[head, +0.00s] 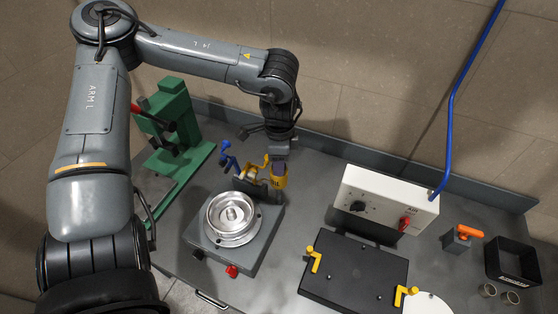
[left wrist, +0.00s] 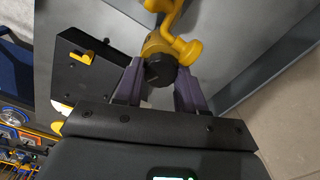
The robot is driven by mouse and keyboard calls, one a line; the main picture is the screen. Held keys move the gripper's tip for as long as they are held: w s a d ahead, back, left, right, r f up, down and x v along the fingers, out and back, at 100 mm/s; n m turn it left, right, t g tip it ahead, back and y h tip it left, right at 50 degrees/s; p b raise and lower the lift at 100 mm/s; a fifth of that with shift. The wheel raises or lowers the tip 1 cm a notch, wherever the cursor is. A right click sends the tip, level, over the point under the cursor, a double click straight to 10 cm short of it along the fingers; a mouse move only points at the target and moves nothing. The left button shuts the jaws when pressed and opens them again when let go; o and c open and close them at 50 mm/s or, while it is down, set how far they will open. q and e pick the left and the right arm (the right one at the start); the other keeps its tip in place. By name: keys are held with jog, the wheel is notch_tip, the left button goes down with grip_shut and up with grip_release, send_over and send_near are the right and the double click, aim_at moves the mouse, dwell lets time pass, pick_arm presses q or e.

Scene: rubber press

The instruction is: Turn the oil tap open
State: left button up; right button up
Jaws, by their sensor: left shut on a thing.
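The yellow oil tap (head: 279,181) stands behind the grey block with the round metal dish, near the back of the bench. Part of its lettering shows. My left gripper (head: 279,155) reaches down from above onto it. In the left wrist view, the two purple-grey fingers stand on either side of a yellow part of the tap (left wrist: 156,45) with a round black end, and they are shut on it. A yellow arm extends upward from that part. How far the tap is turned I cannot tell. My right gripper is in neither view.
A green press (head: 185,130) stands left. The grey block with its metal dish (head: 232,218) is in front of the tap. A white control box (head: 385,195), a black plate with yellow handles (head: 355,275) and a black bin (head: 512,260) are right. A wall closes off the back.

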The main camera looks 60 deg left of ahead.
pick_arm(q)
jog(key=o, duration=0.8)
jog(key=shift+r, duration=0.15)
notch_tip(320, 180, up, 10)
jog(key=shift+r, duration=0.25)
jog(key=shift+o, duration=0.2)
